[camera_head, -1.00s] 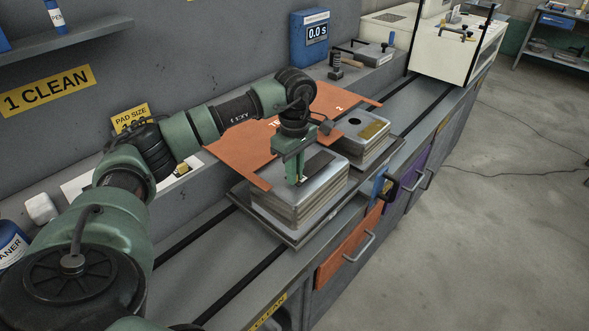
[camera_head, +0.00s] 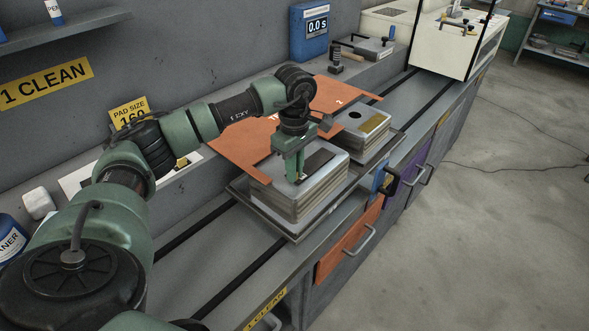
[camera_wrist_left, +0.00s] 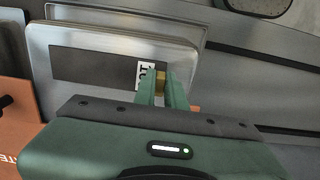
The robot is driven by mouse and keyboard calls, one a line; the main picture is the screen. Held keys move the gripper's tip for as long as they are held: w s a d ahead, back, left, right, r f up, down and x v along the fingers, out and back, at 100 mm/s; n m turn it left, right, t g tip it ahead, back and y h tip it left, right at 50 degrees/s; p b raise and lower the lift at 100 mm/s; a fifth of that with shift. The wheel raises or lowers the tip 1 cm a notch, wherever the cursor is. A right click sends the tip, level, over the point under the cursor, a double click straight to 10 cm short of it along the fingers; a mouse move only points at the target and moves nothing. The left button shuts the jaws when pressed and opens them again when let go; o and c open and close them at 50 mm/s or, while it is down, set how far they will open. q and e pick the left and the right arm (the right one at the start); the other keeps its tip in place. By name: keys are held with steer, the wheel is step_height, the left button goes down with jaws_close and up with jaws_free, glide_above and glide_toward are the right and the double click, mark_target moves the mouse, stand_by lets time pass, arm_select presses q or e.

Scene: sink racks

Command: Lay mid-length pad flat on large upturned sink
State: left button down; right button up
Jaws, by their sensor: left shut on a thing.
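The large upturned sink (camera_head: 305,198) is a stepped metal block on a dark tray on the bench. The pad (camera_head: 318,161), a dark flat strip, lies level over its top face; whether it touches the metal is unclear. In the left wrist view the pad (camera_wrist_left: 95,67) runs lengthwise across the sink's face (camera_wrist_left: 115,40), with a white label and a brass-coloured piece at its right end. My left gripper (camera_wrist_left: 164,90) is shut on the pad at that end; in the head view the gripper (camera_head: 298,178) points down over the sink. My right gripper is not in view.
An orange sheet (camera_head: 225,147) lies along the wall side under my arm. A blue timer box (camera_head: 309,35) stands at the back. The bench rails in front are clear.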

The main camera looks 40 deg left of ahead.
arm_select(q)
steer(key=shift+f, duration=0.25)
stand_by(0.5)
steer(key=c, duration=1.4)
jaws_free()
steer(key=o, duration=0.6)
steer(key=shift+c, duration=0.2)
steer(key=shift+r, duration=0.1)
steer(key=shift+r+p, duration=2.15)
steer(key=shift+r, duration=1.3)
